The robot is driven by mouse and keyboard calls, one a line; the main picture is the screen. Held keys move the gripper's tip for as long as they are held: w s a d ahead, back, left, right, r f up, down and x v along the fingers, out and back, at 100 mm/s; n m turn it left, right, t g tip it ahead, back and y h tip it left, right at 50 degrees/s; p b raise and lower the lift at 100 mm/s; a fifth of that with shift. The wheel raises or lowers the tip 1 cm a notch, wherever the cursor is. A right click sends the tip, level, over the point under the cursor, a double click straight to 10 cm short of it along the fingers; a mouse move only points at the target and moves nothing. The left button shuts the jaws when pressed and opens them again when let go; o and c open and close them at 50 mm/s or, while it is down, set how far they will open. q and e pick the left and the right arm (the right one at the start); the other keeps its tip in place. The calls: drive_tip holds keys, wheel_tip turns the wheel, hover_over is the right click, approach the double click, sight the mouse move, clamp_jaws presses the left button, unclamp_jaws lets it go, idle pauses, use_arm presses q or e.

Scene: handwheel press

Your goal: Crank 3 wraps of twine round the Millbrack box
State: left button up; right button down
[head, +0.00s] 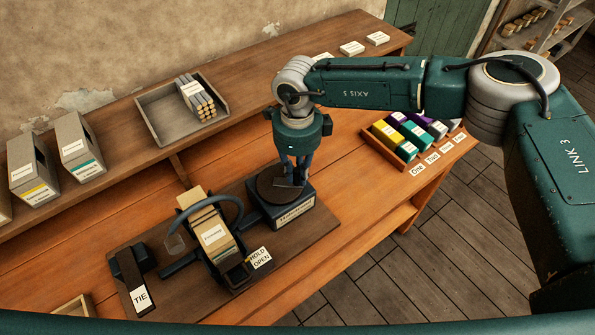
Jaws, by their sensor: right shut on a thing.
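A cardboard box (218,243) with a white label, its name too small to read surely, sits tilted in a dark cradle on a wooden board. A grey-blue hoop (236,205) arches around it. I cannot make out any twine on the box. To its right, a dark round handwheel (267,191) lies on top of a block with a lettered plate (296,211). My right gripper (293,178) points down at the wheel and is shut on what seems to be its handle, mostly hidden by the fingers. My left gripper is not in view.
A dark lever marked TIE (130,275) stands left of the cradle; a HOLD OPEN tag (260,257) is at its right. A grey tray (150,112) holds labelled sticks. Several boxes (78,147) stand on the back shelf. A crate (389,141) of coloured packs sits right.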

sight(289, 195)
idle(0.3)
drive_tip(key=shift+s+a+f+m+b, duration=0.1)
drive_tip(key=shift+s+f+m+b, duration=0.1)
drive_tip(key=shift+m+b, duration=0.65)
drive_tip(key=m+b, duration=0.1)
drive_tip(key=b, duration=0.1)
drive_tip(key=s+m+b, duration=0.1)
drive_tip(key=m+b, duration=0.1)
drive_tip(key=s+a+m+b, duration=0.1)
drive_tip(key=m+b, duration=0.1)
drive_tip(key=b, duration=0.1)
drive_tip(key=shift+s+a+r+m+b, duration=0.15)
drive_tip(key=shift+s+a+m+b, duration=0.05)
drive_tip(key=shift+m+b, duration=0.5)
drive_tip(key=shift+s+a+r+m+b, duration=0.1)
drive_tip(key=shift+s+a+m+b, duration=0.05)
drive_tip(key=shift+m+b, duration=0.55)
drive_tip(key=c, duration=1.6)
unclamp_jaws()
drive_tip(key=shift+c, duration=0.2)
drive_tip(key=shift+a, duration=0.1)
